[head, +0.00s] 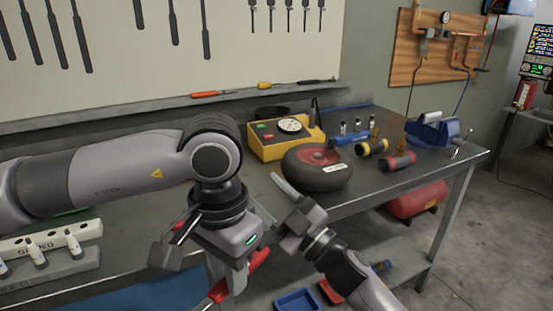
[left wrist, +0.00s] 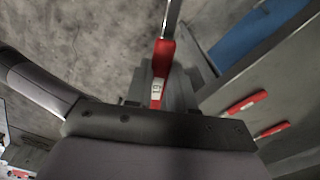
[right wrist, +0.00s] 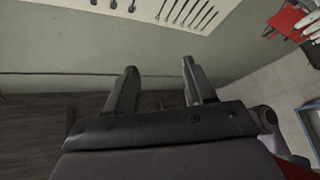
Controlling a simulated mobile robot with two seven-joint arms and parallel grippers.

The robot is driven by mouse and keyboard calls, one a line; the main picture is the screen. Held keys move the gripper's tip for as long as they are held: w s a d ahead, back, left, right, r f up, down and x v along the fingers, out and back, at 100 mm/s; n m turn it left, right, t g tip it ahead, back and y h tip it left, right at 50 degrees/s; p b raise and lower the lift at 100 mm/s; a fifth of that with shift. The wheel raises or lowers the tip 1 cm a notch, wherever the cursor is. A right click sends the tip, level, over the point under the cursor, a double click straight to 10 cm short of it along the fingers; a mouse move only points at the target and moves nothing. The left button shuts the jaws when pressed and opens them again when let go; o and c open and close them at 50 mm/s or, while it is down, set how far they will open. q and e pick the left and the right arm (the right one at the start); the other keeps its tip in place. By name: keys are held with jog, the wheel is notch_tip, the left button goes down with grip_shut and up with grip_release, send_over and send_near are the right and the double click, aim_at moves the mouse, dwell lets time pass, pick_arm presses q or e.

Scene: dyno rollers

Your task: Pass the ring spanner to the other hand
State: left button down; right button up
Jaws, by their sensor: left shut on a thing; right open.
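The ring spanner (head: 257,261) has a red handle and is held low in front of the bench edge. In the left wrist view its red handle (left wrist: 161,60) carries a white label, and a metal shaft runs up out of frame; the ring end is not seen. My left gripper (head: 236,279) is shut on the handle. My right gripper (head: 297,204) is open to the right of and above it, in front of the black wheel. In the right wrist view the right gripper (right wrist: 160,85) has nothing between its spread fingers.
The bench holds a black wheel (head: 317,168), a yellow gauge box (head: 268,146), a blue vice (head: 432,130) and a white rack (head: 40,243) at left. Red handles (left wrist: 245,104) lie on a surface in the left wrist view. A blue tray (head: 297,300) sits below.

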jog(key=s+a+r+n+g, duration=0.3)
jog(key=a+n+g, duration=0.3)
jog(key=n+g, duration=0.25)
jog(key=s+a+r+n+g, duration=0.35)
jog(key=a+n+g, duration=0.35)
jog(key=g, duration=0.3)
jog(key=d+r+m+h, duration=0.4)
jog(key=d+h, duration=1)
jog(key=shift+w+d+x, duration=0.15)
jog(key=shift+x, duration=2.75)
jog(key=shift+w+d+x, duration=0.15)
jog(key=shift+x, duration=2.75)
jog(key=shift+f+n, duration=0.2)
jog(key=shift+n, duration=0.05)
